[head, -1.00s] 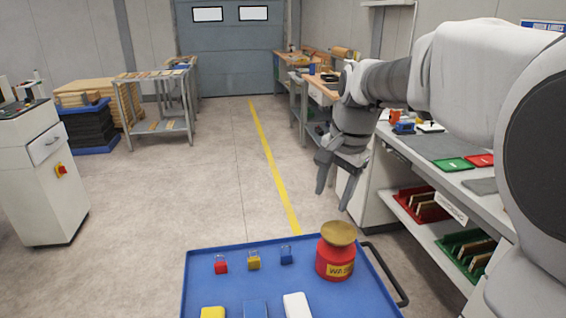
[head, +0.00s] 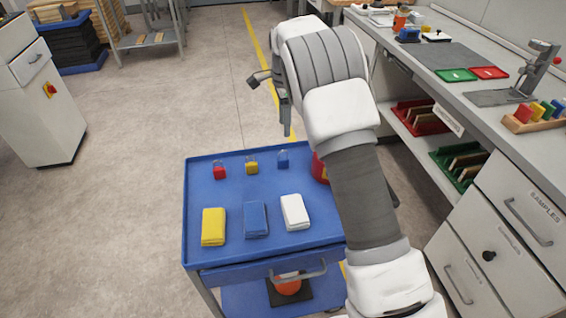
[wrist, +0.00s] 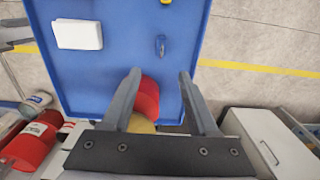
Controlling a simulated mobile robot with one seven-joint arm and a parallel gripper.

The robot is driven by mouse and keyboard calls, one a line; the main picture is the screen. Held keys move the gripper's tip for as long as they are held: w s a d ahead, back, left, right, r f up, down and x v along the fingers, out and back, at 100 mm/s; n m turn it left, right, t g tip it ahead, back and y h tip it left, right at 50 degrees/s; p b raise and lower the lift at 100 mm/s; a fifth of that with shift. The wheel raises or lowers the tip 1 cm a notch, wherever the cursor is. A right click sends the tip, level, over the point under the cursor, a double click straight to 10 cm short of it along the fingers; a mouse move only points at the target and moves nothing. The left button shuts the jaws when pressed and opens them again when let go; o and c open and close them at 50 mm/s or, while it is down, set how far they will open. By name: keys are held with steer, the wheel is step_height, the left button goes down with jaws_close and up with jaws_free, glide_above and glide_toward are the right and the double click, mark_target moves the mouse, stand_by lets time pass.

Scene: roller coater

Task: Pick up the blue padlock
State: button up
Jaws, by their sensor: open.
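The blue padlock (head: 283,159) stands on the blue trolley top (head: 228,194), near its far edge, at the right end of a row with a red padlock (head: 219,172) and a yellow padlock (head: 251,167). My gripper (head: 271,104) is open and empty, above and beyond the trolley's far edge in the head view. In the wrist view, the blue padlock (wrist: 160,45) lies ahead of the open fingertips (wrist: 159,75), roughly between their lines and apart from them.
A red container (head: 319,169) stands right of the blue padlock, partly hidden by my arm. Folded yellow (head: 213,227), blue (head: 256,219) and white (head: 295,212) cloths lie nearer. A workbench (head: 440,98) runs along the right.

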glide_toward(283, 158)
steer(key=f, duration=0.5)
steer(key=shift+s+d+f+b, duration=0.1)
steer(key=shift+s+d+b, duration=0.1)
steer(key=shift+b, duration=0.1)
steer(key=shift+a+f, duration=0.2)
steer(key=shift+f, duration=2.55)
steer(key=shift+w, duration=0.1)
jaws_close()
